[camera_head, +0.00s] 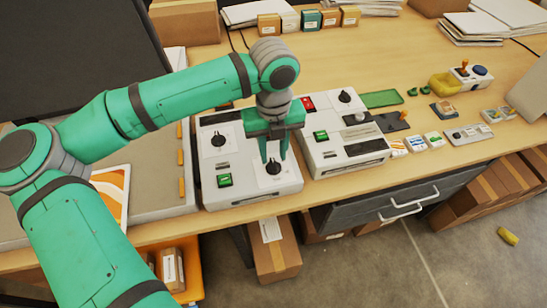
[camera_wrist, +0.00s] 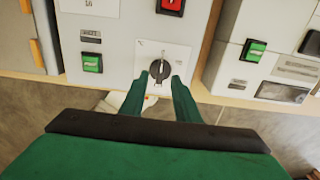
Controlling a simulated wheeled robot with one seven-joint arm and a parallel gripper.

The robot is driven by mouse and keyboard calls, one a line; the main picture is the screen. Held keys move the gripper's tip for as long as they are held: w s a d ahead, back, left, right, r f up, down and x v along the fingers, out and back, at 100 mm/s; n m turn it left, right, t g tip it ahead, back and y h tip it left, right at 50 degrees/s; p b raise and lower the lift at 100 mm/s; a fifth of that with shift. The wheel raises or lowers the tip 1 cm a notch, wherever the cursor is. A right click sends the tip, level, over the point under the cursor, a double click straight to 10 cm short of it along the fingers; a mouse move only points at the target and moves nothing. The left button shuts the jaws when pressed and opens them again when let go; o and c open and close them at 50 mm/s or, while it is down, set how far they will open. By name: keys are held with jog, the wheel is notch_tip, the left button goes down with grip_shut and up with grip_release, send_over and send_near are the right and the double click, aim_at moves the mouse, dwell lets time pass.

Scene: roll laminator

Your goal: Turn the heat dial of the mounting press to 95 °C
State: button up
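A pale control unit (camera_head: 207,165) stands near the table's front edge, with two black dials on top. My gripper (camera_head: 275,156) points down at its front right dial (camera_head: 273,168). In the wrist view this dial (camera_wrist: 159,69) lies between my two fingertips (camera_wrist: 160,77), its pale pointer roughly along the picture's vertical. The fingers are apart, one on each side of the knob, with no clear contact visible. The scale marks are too small to read. The unit's other dial (camera_head: 218,140) is further back on the left. I cannot tell from labels which unit is the mounting press.
The unit has a green switch (camera_head: 224,181) and a red switch (camera_wrist: 170,5). A second pale unit (camera_head: 345,165) with its own dial (camera_head: 345,97) stands close on the right. A grey flat bed with orange tabs (camera_head: 181,158) lies left. Small items lie further right.

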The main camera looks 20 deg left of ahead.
aim_at(273, 163)
jog(key=shift+f, duration=1.65)
grip_shut()
